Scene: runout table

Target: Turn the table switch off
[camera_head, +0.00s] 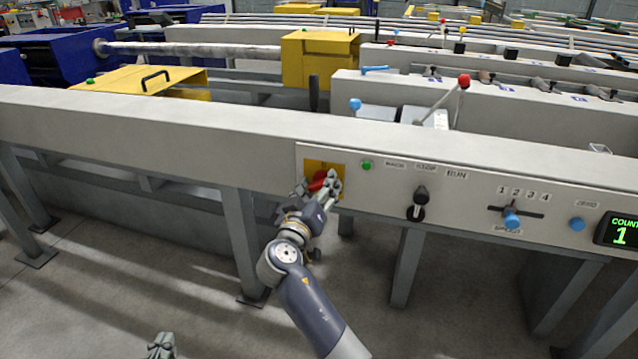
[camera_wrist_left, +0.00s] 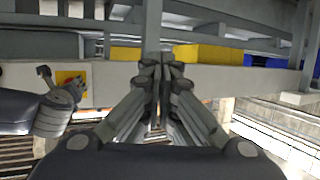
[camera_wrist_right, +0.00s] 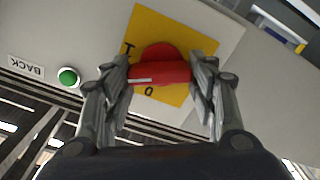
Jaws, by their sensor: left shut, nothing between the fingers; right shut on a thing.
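The table switch is a red rotary knob (camera_wrist_right: 160,68) on a yellow plate (camera_wrist_right: 205,45) marked I and 0, set in the grey front panel. In the right wrist view a white line marks the knob's left part, and the knob's bar lies roughly level. My right gripper (camera_head: 327,182) is shut on the knob, with one finger at each end; it also shows in the right wrist view (camera_wrist_right: 163,75). My left gripper (camera_head: 160,345) is low at the bottom of the head view, away from the panel. It is shut and empty in the left wrist view (camera_wrist_left: 161,70).
Right of the switch are a green button (camera_head: 367,165), a black selector (camera_head: 419,203), a blue speed lever (camera_head: 511,219), a blue button (camera_head: 577,224) and a count display (camera_head: 622,232) reading 1. Table legs (camera_head: 405,265) stand below the panel. The floor before it is open.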

